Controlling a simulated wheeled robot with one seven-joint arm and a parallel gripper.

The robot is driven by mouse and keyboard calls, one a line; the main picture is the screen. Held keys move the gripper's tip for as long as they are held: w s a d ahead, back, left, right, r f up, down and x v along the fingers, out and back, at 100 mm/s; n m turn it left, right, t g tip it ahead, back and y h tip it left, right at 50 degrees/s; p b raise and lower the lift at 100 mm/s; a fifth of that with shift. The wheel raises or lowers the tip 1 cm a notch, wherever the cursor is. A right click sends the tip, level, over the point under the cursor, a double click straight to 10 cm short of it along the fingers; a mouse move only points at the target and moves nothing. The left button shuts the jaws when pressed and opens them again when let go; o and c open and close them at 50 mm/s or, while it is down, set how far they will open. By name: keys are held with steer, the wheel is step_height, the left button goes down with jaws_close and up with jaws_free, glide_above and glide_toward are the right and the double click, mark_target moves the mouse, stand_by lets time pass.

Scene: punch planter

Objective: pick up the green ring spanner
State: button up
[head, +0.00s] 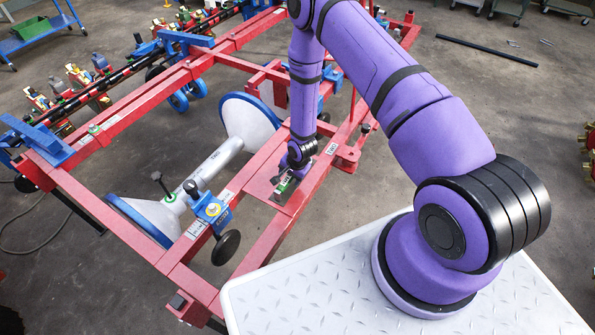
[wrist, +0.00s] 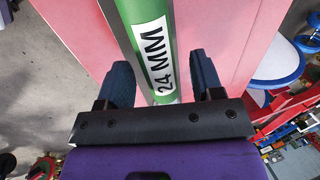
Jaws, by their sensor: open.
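The green ring spanner (wrist: 140,22) lies on a flat red plate of the frame. Its handle bears a white label reading 24 MM and runs between my fingers in the wrist view. In the head view a small green part of the spanner (head: 283,187) shows just below my gripper (head: 292,172), which hides much of it. In the wrist view my gripper (wrist: 163,78) is open, with one dark blue finger on each side of the handle. Gaps show between the handle and the fingers.
The red frame (head: 190,262) surrounds the plate. A white and blue drum with a shaft (head: 215,160) lies left of my gripper. A blue clamp (head: 212,211) with a black knob stands on a nearby beam. The concrete floor at the upper right is mostly clear.

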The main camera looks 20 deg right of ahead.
steer(key=shift+w+a+f, duration=0.1)
steer(key=shift+w+f, duration=0.05)
steer(key=shift+f, duration=0.5)
steer(key=shift+c, duration=0.4)
jaws_close()
steer(key=shift+r, duration=0.15)
